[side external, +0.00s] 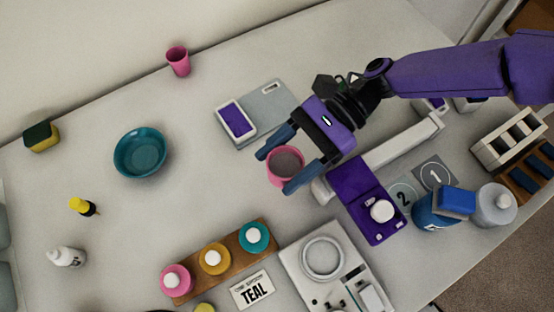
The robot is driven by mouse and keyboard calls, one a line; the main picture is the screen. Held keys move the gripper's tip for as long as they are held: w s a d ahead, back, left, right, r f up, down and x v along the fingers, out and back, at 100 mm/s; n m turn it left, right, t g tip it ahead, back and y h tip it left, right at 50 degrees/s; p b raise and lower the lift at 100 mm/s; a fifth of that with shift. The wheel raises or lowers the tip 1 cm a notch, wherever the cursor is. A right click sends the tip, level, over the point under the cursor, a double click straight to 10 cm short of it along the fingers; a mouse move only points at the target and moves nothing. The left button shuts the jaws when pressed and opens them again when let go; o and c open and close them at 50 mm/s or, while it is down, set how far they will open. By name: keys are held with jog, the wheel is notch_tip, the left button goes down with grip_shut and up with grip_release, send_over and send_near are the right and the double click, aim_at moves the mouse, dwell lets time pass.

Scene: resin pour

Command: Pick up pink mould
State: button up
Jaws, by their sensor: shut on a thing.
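The pink mould (271,174) is a round pink cup shape with a dull grey-brown inside, near the middle of the side external view. My gripper (276,170) reaches in from the right with its two blue fingers on opposite sides of the mould, shut on it. The fingers hide parts of its wall. The mould looks upright. I cannot tell whether it touches the table or hangs just above it.
A grey plate with a purple-topped scale (237,120) lies just behind the mould. A teal bowl (140,153) and a pink cup (178,62) stand farther left. A wooden rack of coloured bottles (235,246) is in front; a purple device (366,200) is right.

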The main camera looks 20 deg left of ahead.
jog(key=s+d+r, duration=0.4)
jog(key=d+r, duration=0.4)
jog(key=d, duration=0.3)
jog(key=shift+d, duration=0.35)
dwell(0.5)
